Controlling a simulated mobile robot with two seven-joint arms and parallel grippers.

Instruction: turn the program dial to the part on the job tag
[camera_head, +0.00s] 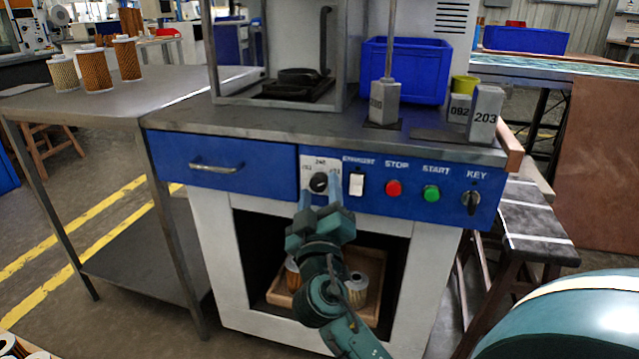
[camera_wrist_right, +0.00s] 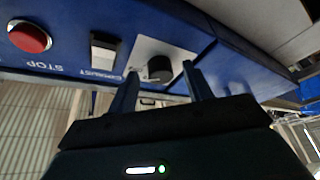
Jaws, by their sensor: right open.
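The program dial (camera_head: 319,182) is a black round knob on a pale plate on the blue front panel. Small numbers surround it, too blurred to read surely. My right gripper (camera_head: 320,191) is open, with one finger to each side of the dial and nothing held. In the right wrist view the dial (camera_wrist_right: 160,68) lies just beyond and between the open fingertips (camera_wrist_right: 158,80); I cannot tell whether they touch it. I cannot identify a job tag. My left gripper is not in view.
The panel also bears a white exhaust switch (camera_head: 356,184), red stop button (camera_head: 393,188), green start button (camera_head: 431,193) and key switch (camera_head: 470,202). Grey blocks marked 203 (camera_head: 485,112) and 092 (camera_head: 459,108) stand above, near a blue bin (camera_head: 405,62). Cartridges stand left (camera_head: 95,70).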

